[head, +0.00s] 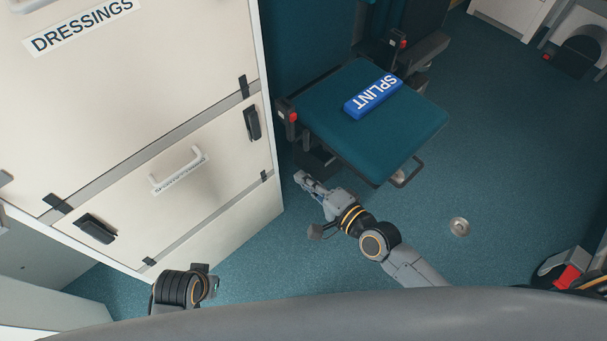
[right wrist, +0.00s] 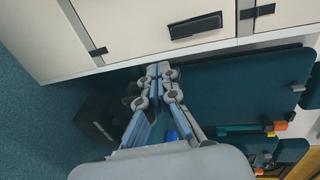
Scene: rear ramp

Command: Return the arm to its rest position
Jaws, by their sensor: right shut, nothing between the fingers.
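My right arm comes in from the lower right of the head view. Its gripper (head: 303,179) is low beside the teal seat, at the seat's front-left side, between the seat and the white cabinet. The fingers are shut with nothing between them. In the right wrist view the fingertips (right wrist: 160,72) are together below the cabinet front, with the seat to their right. Part of my left arm (head: 182,289) shows at the lower left of the head view, but I see no left fingers.
The teal seat (head: 341,130) carries a blue SPLINT pack (head: 372,96) and has red buckles at its sides. The white cabinet (head: 224,188), with handles and a DRESSINGS label (head: 82,25), fills the left. Open floor (head: 500,170) lies right of the seat, with a round metal floor fitting (head: 459,227).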

